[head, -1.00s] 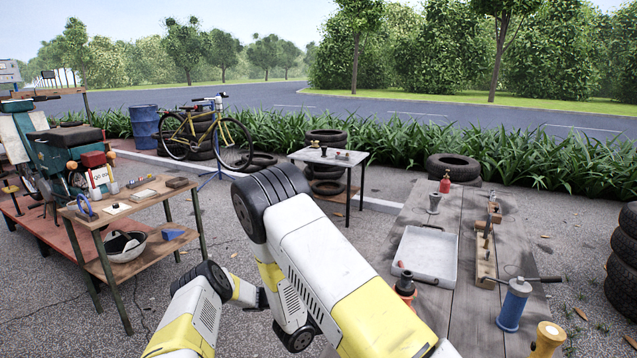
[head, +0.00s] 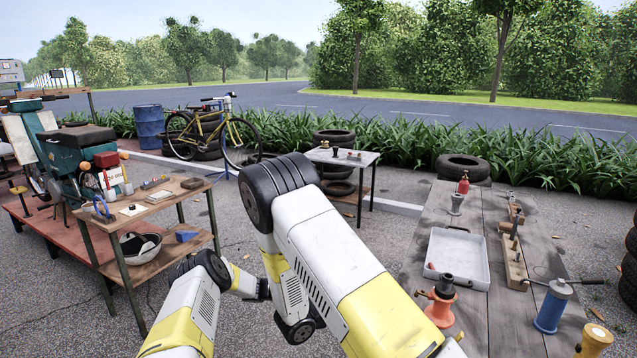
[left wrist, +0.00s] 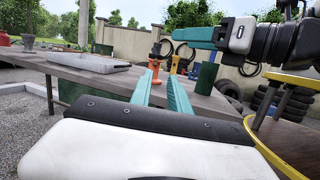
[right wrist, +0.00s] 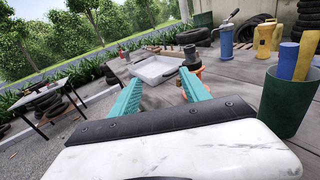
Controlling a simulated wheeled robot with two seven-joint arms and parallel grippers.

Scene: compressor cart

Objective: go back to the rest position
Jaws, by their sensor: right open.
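My left gripper (left wrist: 160,72) shows in the left wrist view with two teal fingers apart and nothing between them. My right gripper (right wrist: 160,76) shows in the right wrist view with its teal fingers wide apart and empty. The right gripper's teal fingers also show at the upper right of the left wrist view. In the head view my two arms are bent in the lower middle. The right arm's large links cover much of the ground there, and its gripper cannot be seen.
A grey workbench (head: 505,325) on the right holds a white tray (head: 470,278), an orange-based tool (head: 440,310) and a blue cylinder (head: 551,308). A wooden bench (head: 150,215) stands left, a small table (head: 345,158) behind. A green bin (right wrist: 283,105) shows in the right wrist view. Pavement lies between.

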